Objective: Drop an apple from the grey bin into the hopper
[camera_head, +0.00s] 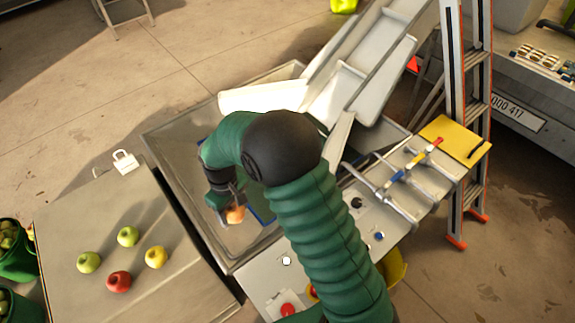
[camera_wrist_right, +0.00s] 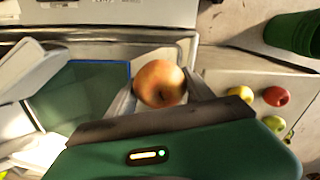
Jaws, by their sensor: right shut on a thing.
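My right gripper (camera_head: 230,205) is shut on an orange-red apple (camera_head: 236,215). In the right wrist view the apple (camera_wrist_right: 160,83) sits between the two fingers. In the head view the held apple appears over the open metal basin (camera_head: 180,150), which looks like the hopper; its height above the basin floor is hard to judge. My arm hides part of the basin. Two green apples (camera_head: 128,236), a yellow apple (camera_head: 157,257) and a red apple (camera_head: 118,281) lie on the flat grey surface of the grey bin (camera_head: 75,225) at left. My left gripper is not in view.
A sloping metal chute (camera_head: 350,75) rises behind the basin. A control panel with a red button (camera_head: 288,310) and levers (camera_head: 400,175) lies to the right. An orange-railed ladder (camera_head: 478,100) stands beyond it. Green buckets (camera_head: 18,255) stand at far left.

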